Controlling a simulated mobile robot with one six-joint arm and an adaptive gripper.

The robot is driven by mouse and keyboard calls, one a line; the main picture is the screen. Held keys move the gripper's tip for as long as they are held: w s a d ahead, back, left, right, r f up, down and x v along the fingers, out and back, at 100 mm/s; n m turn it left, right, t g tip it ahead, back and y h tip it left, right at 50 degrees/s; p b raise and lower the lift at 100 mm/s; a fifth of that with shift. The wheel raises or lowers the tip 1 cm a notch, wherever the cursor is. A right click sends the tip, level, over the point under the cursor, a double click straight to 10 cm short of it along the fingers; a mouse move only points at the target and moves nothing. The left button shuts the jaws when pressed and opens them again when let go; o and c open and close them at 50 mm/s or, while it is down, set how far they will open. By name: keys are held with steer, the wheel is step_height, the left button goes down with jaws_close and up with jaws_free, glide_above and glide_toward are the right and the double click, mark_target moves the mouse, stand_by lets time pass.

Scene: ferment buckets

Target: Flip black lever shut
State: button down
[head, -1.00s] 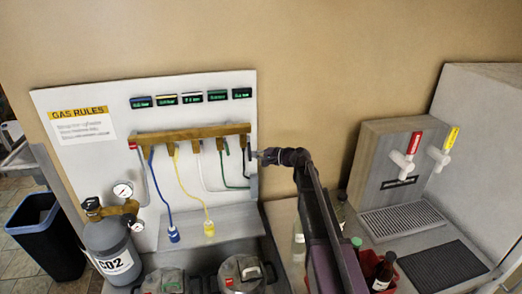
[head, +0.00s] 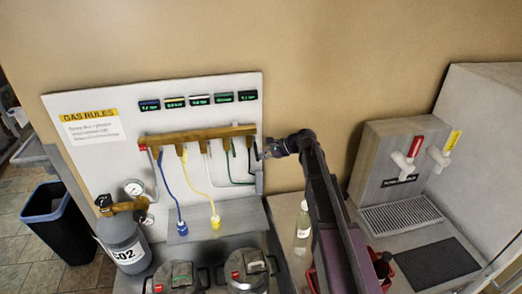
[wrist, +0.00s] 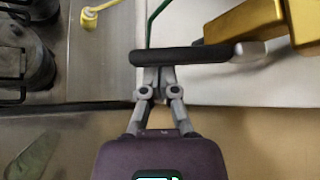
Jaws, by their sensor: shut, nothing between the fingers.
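The black lever (wrist: 190,55) lies as a long dark bar across the top middle in the wrist view. Its right end meets a grey stub on the brass manifold (wrist: 240,22). In the head view the black lever (head: 256,150) is small at the manifold's right end, beside my gripper (head: 263,154). My gripper (wrist: 158,80) is shut and empty, with its fingertips at the lever's near edge in the wrist view. I cannot tell whether they touch it. The brass manifold (head: 205,134) runs along the white board.
Blue, yellow, white and green hoses hang below the manifold. A grey CO2 cylinder (head: 123,243) stands at left. Lidded buckets (head: 248,270) stand below the board. A bottle (head: 302,228), a red crate (head: 312,277) and the tap tower (head: 390,160) are to the right.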

steer(key=r+m+g+p, duration=0.1)
steer(key=s+m+g+p, duration=0.1)
steer(key=shift+s+d+r+g+h+p, duration=0.1)
steer(key=shift+s+r+g+h+p, duration=0.05)
steer(key=shift+r+g+h+p, duration=0.2)
steer(key=shift+s, duration=0.2)
steer(key=shift+s+d+f, duration=0.15)
steer(key=shift+s+d, duration=0.05)
steer(key=shift+s, duration=0.35)
stand_by(0.4)
steer(key=p+v, duration=0.5)
steer(key=v, duration=0.5)
steer(key=shift+s+p, duration=0.15)
steer(key=shift+p, duration=0.15)
stand_by(0.3)
